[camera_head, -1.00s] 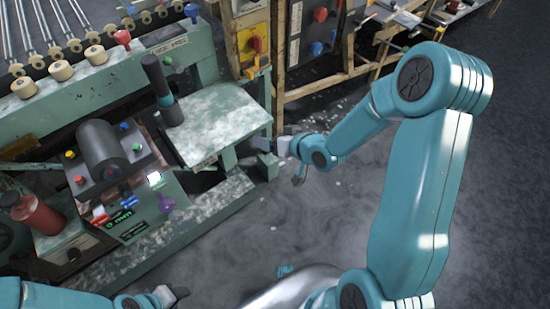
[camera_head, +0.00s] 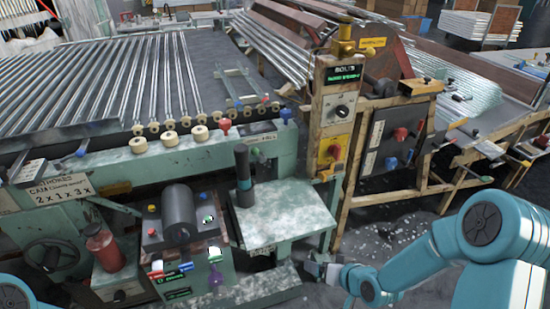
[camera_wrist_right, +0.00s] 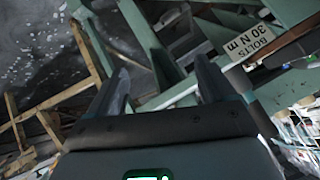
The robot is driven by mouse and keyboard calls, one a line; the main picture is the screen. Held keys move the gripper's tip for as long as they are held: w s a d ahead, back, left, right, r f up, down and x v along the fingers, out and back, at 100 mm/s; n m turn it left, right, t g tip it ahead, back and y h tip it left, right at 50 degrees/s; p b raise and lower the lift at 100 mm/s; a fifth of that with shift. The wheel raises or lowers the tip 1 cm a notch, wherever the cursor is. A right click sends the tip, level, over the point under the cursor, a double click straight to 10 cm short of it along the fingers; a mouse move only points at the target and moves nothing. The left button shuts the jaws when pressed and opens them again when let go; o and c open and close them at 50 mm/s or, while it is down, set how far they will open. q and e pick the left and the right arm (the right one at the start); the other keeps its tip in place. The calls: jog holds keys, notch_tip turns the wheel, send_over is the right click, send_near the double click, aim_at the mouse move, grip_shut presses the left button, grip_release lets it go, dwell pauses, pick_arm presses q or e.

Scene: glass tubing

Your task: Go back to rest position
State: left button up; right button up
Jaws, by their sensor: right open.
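My right arm (camera_head: 490,250) comes in from the right in the head view. Its gripper (camera_head: 322,268) is beside the lower right corner of the green bench's small worn tabletop (camera_head: 277,215). In the right wrist view the two fingers of this gripper (camera_wrist_right: 162,82) stand apart with nothing held between them. Of my left arm, only a teal part (camera_head: 14,294) shows at the bottom left corner of the head view. The left gripper is out of the picture.
Close to the right gripper are the green bench frame, with a "BOLTS 30 N m" label (camera_wrist_right: 252,42), and a wooden frame (camera_head: 345,195). A control box (camera_head: 182,230) and a red canister (camera_head: 104,247) are at left. Glass tubes (camera_head: 110,80) lie behind. Debris-strewn floor (camera_head: 405,230) is at right.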

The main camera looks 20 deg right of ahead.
jog(key=s+a+r+g+y+p, duration=0.1)
jog(key=s+a+g+p, duration=0.15)
jog(key=a+p, duration=0.45)
pick_arm(q)
notch_tip(320, 180, up, 8)
jog(key=s+d+g+p, duration=0.1)
jog(key=s+p, duration=0.1)
jog(key=shift+s+d+r+m, duration=0.15)
jog(key=shift+s+d+m, duration=0.15)
jog(key=shift+s, duration=0.05)
pick_arm(e)
jog(key=s+a+f+g, duration=0.2)
jog(key=s+a+g, duration=0.1)
jog(key=s, duration=0.5)
jog(key=s+a+f+g, duration=0.2)
jog(key=s+a+g, duration=0.1)
jog(key=s, duration=0.5)
jog(key=shift+s+f+n, duration=0.15)
jog(key=shift+f+n, duration=0.1)
jog(key=shift+n, duration=0.15)
